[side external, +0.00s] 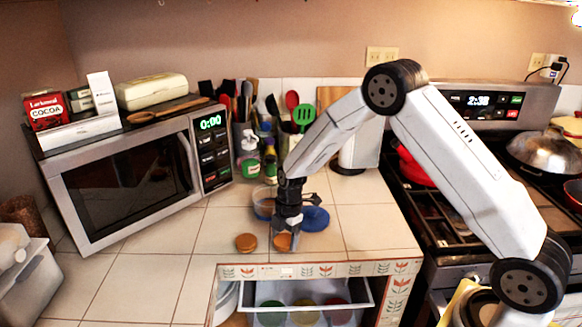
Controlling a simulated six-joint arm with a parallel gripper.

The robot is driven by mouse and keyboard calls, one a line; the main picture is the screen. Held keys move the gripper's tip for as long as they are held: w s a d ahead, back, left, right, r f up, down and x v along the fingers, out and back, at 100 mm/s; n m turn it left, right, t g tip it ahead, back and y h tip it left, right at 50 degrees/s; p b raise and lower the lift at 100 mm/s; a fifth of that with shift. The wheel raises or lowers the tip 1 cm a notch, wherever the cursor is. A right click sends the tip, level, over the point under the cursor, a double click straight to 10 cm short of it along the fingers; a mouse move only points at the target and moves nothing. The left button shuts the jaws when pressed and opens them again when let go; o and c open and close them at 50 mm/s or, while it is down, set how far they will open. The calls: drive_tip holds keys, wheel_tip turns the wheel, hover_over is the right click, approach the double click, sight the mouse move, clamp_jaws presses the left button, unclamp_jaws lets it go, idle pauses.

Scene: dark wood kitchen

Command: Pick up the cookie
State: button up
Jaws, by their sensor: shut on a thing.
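Two round brown cookies are near the front edge of the tiled counter. One cookie (246,242) lies on the tiles to the left of my gripper, apart from it. The other cookie (282,242) is at my fingertips, partly covered by them. My gripper (286,236) points down and is shut on this cookie, at or just above the counter; the exact height is hard to tell.
A blue round lid (316,219) lies right behind my gripper, and a clear container (263,204) stands to its left. A microwave (130,175) is at left, the stove (440,215) at right. Below the counter edge, an open drawer (360,293) holds several coloured round things.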

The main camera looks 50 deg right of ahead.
drive_tip(key=shift+r, duration=0.6)
drive_tip(key=s+r, duration=1.1)
drive_tip(key=s, duration=0.3)
drive_tip(key=shift+a+r, duration=0.15)
drive_tip(key=shift+r, duration=0.05)
drive_tip(key=w+d+m+t+h, duration=0.1)
drive_tip(key=w+d+m, duration=0.2)
drive_tip(key=w+m, duration=0.6)
drive_tip(key=w+d+m, duration=0.4)
drive_tip(key=w+m, duration=0.5)
drive_tip(key=w, duration=0.9)
drive_tip(key=shift+d+r+t+h, duration=0.15)
drive_tip(key=shift+d+t+h, duration=0.15)
drive_tip(key=shift+t+h, duration=0.1)
drive_tip(key=shift+f, duration=0.2)
